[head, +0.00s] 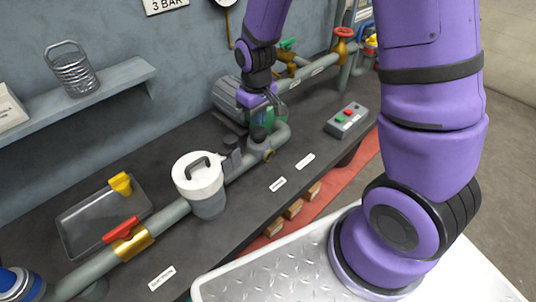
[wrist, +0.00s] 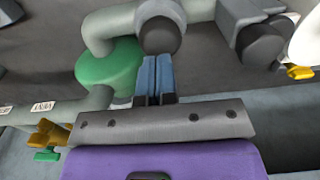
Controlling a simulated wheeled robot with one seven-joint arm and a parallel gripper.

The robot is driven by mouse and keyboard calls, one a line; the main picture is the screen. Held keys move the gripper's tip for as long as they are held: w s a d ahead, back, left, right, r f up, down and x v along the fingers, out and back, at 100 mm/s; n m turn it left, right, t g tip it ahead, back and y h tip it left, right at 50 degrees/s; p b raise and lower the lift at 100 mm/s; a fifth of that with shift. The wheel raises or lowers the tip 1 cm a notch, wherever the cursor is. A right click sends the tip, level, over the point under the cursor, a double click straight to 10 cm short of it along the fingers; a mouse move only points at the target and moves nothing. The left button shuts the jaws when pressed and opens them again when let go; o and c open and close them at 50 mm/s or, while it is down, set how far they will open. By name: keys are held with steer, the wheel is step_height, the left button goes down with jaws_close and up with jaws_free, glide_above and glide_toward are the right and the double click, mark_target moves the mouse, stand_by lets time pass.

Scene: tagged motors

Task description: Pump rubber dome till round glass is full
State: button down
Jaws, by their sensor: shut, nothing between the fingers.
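The black rubber dome (head: 258,135) sits on the grey pipework beside the green pump body (head: 266,118). In the wrist view, the dome (wrist: 160,36) lies just beyond my blue fingertips, with the green body (wrist: 108,66) to the left. My gripper (head: 263,108) is over the pump in the head view. In the wrist view its fingers (wrist: 156,60) are together and empty. I cannot tell whether they touch the dome. A small brass-ringed round fitting (head: 268,155) on the pipe may be the round glass; its fill level is too small to see.
A button box (head: 347,119) is to the right. A grey tray (head: 75,228) with a yellow item (head: 121,183) lies behind. The bench front is mostly clear.

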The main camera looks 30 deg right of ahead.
mark_target(258, 129)
steer(key=shift+f, duration=1.75)
stand_by(0.6)
steer(key=shift+r, duration=1.75)
steer(key=shift+f, duration=1.75)
steer(key=shift+r, duration=1.75)
